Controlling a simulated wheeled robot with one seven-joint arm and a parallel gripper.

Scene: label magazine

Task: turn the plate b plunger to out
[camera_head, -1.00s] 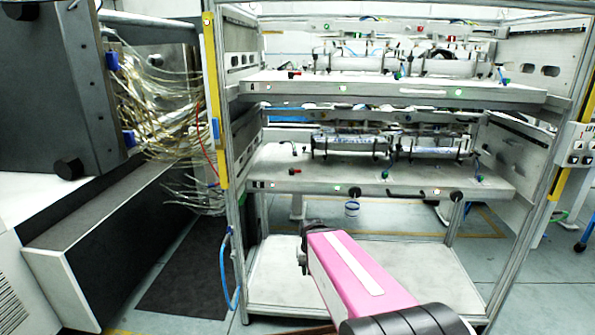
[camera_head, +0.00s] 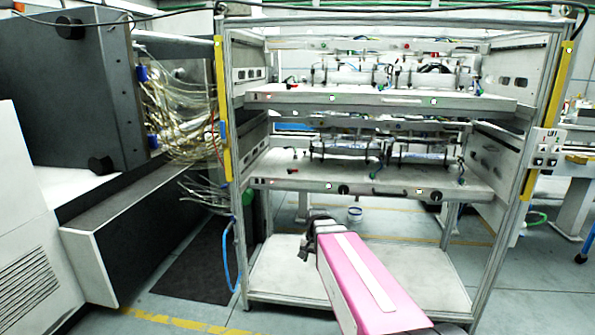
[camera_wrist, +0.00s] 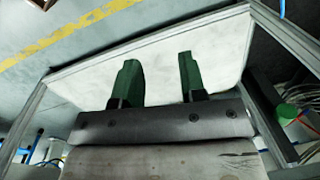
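The rack holds two grey plates, an upper plate (camera_head: 380,103) and a lower plate (camera_head: 300,186). I cannot read which is plate b. Two round black knobs (camera_head: 344,190) sit on the front edge of the lower plate; whether either is the plunger I cannot tell. Small red-tipped (camera_head: 292,171) and green-tipped (camera_head: 375,174) fittings stand on the lower plate. My gripper (camera_head: 318,222) is below the lower plate's front edge, apart from it. In the wrist view its two green fingers (camera_wrist: 160,80) are spread with nothing between them.
A white bottom shelf (camera_head: 275,275) lies below; it also shows in the wrist view (camera_wrist: 155,60). Metal posts with yellow strips (camera_head: 219,110) frame the rack. A black machine with loose tubes (camera_head: 180,110) stands at the left. A switch box (camera_head: 545,147) is on the right post.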

